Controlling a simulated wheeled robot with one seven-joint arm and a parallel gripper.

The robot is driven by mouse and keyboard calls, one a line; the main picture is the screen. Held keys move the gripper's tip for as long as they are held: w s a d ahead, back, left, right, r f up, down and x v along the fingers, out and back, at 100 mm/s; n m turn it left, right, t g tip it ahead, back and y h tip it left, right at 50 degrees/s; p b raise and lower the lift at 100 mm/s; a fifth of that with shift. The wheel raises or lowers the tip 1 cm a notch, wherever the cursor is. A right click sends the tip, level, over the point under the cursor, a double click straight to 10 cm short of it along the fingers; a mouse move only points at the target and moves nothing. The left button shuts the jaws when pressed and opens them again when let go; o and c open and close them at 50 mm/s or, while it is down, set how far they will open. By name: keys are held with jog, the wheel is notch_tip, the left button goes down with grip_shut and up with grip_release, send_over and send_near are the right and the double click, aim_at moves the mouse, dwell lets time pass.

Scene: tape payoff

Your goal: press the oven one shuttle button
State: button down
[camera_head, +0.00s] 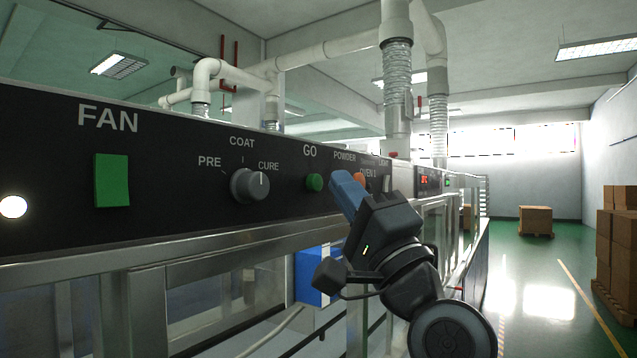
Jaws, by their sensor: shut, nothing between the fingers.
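The black control panel (150,215) runs from the left edge toward the middle of the head view. An "OVEN 1" label is on its right part, with an orange button (360,179) partly showing near it. I cannot tell whether this is the oven one shuttle button. My gripper (345,182) is shut and empty, its blue fingers pointing up and left in front of the panel. The fingers overlap the panel between the green GO button (314,182) and the orange button. I cannot tell whether the fingertips touch the panel. My gripper hides the panel's area below the label.
A green FAN switch (111,180) and a PRE/COAT/CURE knob (249,185) are farther left on the panel. A metal frame and a blue box (317,276) are below. Stacked cartons (618,240) stand at right, with open green floor (540,290) between.

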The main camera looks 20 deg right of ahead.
jog(key=shift+s+d, duration=0.75)
jog(key=shift+s, duration=0.3)
jog(key=shift+s+d, duration=0.75)
jog(key=shift+s, duration=0.25)
jog(key=s+d+f+n+g+h, duration=0.1)
jog(key=s+f+n+g+h, duration=0.3)
jog(key=f, duration=1)
jog(key=s+d+f+n+g+h, duration=0.1)
jog(key=s+f, duration=0.6)
jog(key=f, duration=0.8)
jog(key=s+a+f+n+g, duration=0.1)
jog(key=s+f+n+g, duration=0.2)
jog(key=s, duration=1)
jog(key=s+a+f+n+g, duration=0.2)
jog(key=s+f+n, duration=0.3)
jog(key=s+f, duration=0.4)
jog(key=s, duration=0.5)
jog(key=shift+s+g+h, duration=0.3)
jog(key=shift+g+h, duration=0.1)
